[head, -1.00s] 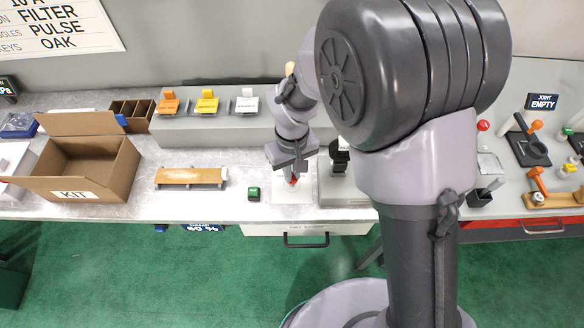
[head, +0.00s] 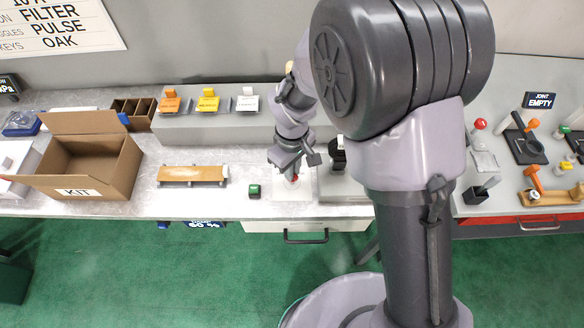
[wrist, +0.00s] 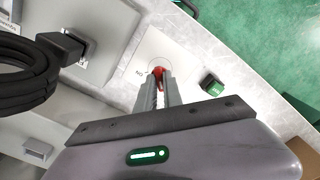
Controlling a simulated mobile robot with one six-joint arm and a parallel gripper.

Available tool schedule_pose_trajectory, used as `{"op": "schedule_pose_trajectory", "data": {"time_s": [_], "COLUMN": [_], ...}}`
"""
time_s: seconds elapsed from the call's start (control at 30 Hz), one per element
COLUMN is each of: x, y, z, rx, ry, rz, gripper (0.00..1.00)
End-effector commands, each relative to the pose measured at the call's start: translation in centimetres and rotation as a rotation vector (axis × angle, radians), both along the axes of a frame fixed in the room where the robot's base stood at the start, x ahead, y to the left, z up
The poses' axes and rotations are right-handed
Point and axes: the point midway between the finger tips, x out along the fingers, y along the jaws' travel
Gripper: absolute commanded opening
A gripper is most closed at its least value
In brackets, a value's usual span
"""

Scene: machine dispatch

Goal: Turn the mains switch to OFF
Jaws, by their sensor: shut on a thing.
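The mains switch is a red handle (wrist: 158,74) on a white plate (wrist: 162,50) on the bench, with small lettering that looks like "ON" beside it. In the head view the white plate (head: 293,188) shows at the bench front, with a bit of red under my gripper (head: 294,176). In the wrist view my gripper (wrist: 157,88) is shut on the red handle, with a finger on each side. Its fingers hide part of the handle, and I cannot read an OFF mark.
A small green-topped block (head: 254,191) sits just left of the plate. A grey machine with a black part (head: 338,153) stands close on the right. Further left are a wooden bar (head: 192,174) and an open KIT box (head: 73,193).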

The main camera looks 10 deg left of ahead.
Motion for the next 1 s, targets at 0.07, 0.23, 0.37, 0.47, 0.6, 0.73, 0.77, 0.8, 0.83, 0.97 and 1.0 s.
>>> {"op": "schedule_pose_trajectory", "data": {"time_s": [0.07,0.23,0.37,0.47,0.6,0.73,0.77,0.8,0.83,0.97,1.0], "x": [0.1,0.1,0.1,0.0,0.0,0.1,0.1,0.1,0.1,0.1,0.1], "y": [0.1,0.1,0.0,0.0,0.0,0.1,0.1,0.1,0.1,0.1,0.1], "z": [0.1,0.1,0.0,0.0,0.1,1.4,2.0,3.0,3.8,8.1,9.5], "rx": [0.001,0.001,0.001,0.000,0.000,0.002,0.002,0.002,0.002,0.004,0.002], "ry": [-0.003,-0.003,-0.002,-0.001,-0.001,-0.003,-0.003,-0.004,-0.005,-0.006,-0.006], "rz": [0.002,0.002,0.001,0.001,0.000,0.001,0.001,0.001,0.001,0.001,0.001], "gripper": [0.00,0.19,0.33,0.33,0.33,0.33,0.33,0.33,0.33,0.33,0.33]}}
